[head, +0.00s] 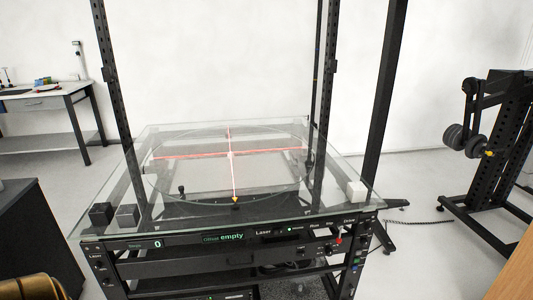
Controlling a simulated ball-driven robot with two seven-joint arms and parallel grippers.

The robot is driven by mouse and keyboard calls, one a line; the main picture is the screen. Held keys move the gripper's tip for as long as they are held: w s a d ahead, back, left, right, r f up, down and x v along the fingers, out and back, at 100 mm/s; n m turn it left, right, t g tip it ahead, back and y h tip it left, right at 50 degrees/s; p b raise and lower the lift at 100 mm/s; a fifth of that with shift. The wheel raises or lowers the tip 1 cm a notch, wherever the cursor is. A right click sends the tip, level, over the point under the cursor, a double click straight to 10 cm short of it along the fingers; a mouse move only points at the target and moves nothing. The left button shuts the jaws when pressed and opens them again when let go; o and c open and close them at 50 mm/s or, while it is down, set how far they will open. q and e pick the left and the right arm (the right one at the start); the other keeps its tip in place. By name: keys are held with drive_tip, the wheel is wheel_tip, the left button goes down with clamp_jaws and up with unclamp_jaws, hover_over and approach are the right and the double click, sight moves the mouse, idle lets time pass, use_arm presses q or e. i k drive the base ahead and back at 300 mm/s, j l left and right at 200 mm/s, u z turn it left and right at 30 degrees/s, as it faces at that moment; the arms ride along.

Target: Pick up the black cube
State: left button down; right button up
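A black cube (101,213) sits at the front left corner of the glass top (300,205) of the turntable rig. A dark grey cube (127,216) stands close to its right. A white cube (356,190) is at the right side of the glass top. Nothing is holding the black cube.
Black upright posts (372,100) rise around the glass top. Red laser lines cross on the round turntable plate (265,185). A front panel (225,238) with displays runs below. A dark cabinet (35,240) stands at the left, and a workbench (45,100) is behind.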

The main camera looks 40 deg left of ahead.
sight(102, 213)
drive_tip(key=u, duration=2.45)
